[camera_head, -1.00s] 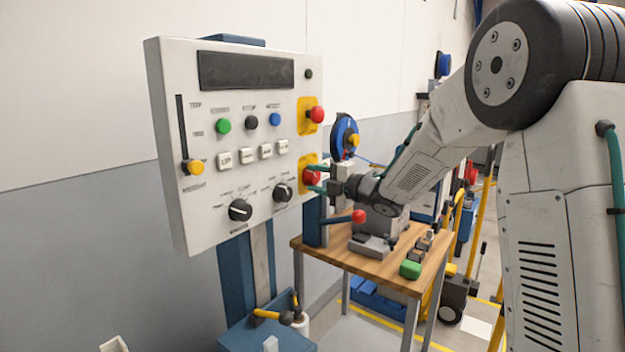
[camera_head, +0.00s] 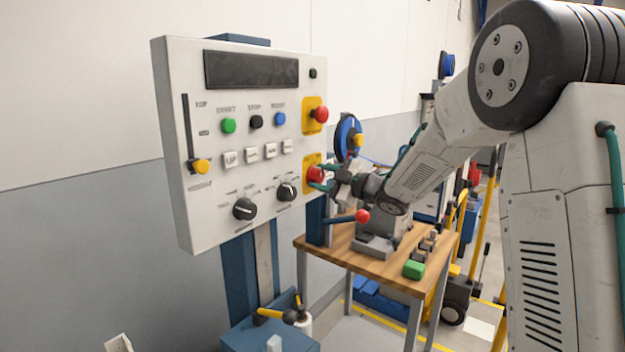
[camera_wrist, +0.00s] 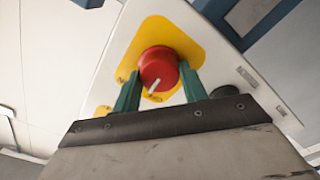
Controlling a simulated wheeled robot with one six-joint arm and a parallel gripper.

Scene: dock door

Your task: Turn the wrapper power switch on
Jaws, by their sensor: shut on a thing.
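The power switch is a red round knob (camera_head: 315,174) on a yellow plate at the lower right of the white control panel (camera_head: 215,215). In the wrist view the red knob (camera_wrist: 158,64) shows a white pointer mark, which points down and to the left in the picture, on its yellow plate (camera_wrist: 183,42). My gripper (camera_head: 321,177) has its green fingers on either side of the knob. The wrist view shows my gripper (camera_wrist: 159,82) shut on the knob, tilted relative to the plate. The finger contact faces are partly hidden.
A second red knob (camera_head: 321,114) on yellow sits above. Buttons, a slider (camera_head: 201,166) and two black dials (camera_head: 244,209) fill the panel. A wooden bench (camera_head: 340,258) with a red-ended lever (camera_head: 362,216) and a green block (camera_head: 413,270) stands below my arm.

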